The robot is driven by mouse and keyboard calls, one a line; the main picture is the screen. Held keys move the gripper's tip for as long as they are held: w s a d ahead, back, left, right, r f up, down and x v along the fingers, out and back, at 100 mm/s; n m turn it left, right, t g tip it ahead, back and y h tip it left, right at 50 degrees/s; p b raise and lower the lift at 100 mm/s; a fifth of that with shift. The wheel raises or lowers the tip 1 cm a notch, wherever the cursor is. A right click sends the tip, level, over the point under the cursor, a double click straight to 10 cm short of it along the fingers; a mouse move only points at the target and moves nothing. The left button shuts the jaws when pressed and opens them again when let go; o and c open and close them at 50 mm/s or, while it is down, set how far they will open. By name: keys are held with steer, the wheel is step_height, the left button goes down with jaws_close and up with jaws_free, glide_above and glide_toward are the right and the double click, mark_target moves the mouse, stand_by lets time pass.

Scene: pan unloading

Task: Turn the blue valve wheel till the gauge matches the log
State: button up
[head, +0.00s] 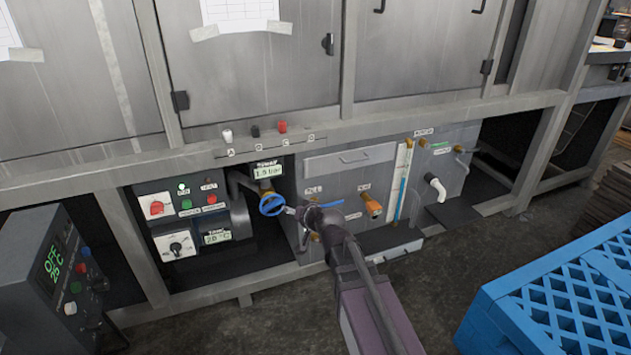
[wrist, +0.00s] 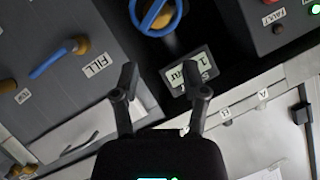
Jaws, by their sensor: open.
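The blue valve wheel (head: 271,204) sits on a brass valve low in the machine's open bay. In the wrist view the blue wheel (wrist: 156,16) is at the top edge, partly cut off, beyond my fingertips. My gripper (head: 294,211) is just right of the wheel in the head view. In the wrist view my gripper (wrist: 165,84) has its fingers spread with nothing between them. The gauge display (head: 267,170) above the wheel seems to read 1.9 bar. It shows tilted in the wrist view (wrist: 193,73). A taped sheet (head: 240,12) hangs above; its writing is unreadable.
A blue-handled valve marked FILL (wrist: 60,57) is near the wheel. A switch panel (head: 182,200) is left of it. Brass fitting (head: 372,204) and white pipe (head: 436,187) stick out at right. A blue crate (head: 560,295) and a dark control box (head: 55,280) stand in front.

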steer(key=s+d+r+g+h+p, duration=0.1)
steer(key=s+d+r+g+p, duration=0.1)
steer(key=r+p, duration=0.4)
steer(key=s+d+r+n+g+h+p, duration=0.1)
steer(key=r+p, duration=0.5)
steer(key=p, duration=0.6)
steer(key=shift+s+d+r+g, duration=0.2)
steer(key=shift+s+d+g, duration=0.6)
steer(key=shift+s+d, duration=0.8)
steer(key=shift+s+a, duration=0.25)
steer(key=w+a+f+m+y+b, duration=0.1)
steer(key=w+f+y+b, duration=0.3)
steer(key=b, duration=0.8)
steer(key=w+f+m+y+b, duration=0.2)
steer(key=w+f+b, duration=0.6)
steer(key=f+b, duration=0.4)
steer(key=shift+w+a+t+y+b, duration=0.3)
steer(key=shift+w+a+t+y, duration=0.1)
steer(key=shift+y, duration=0.5)
steer(key=shift+f, duration=0.1)
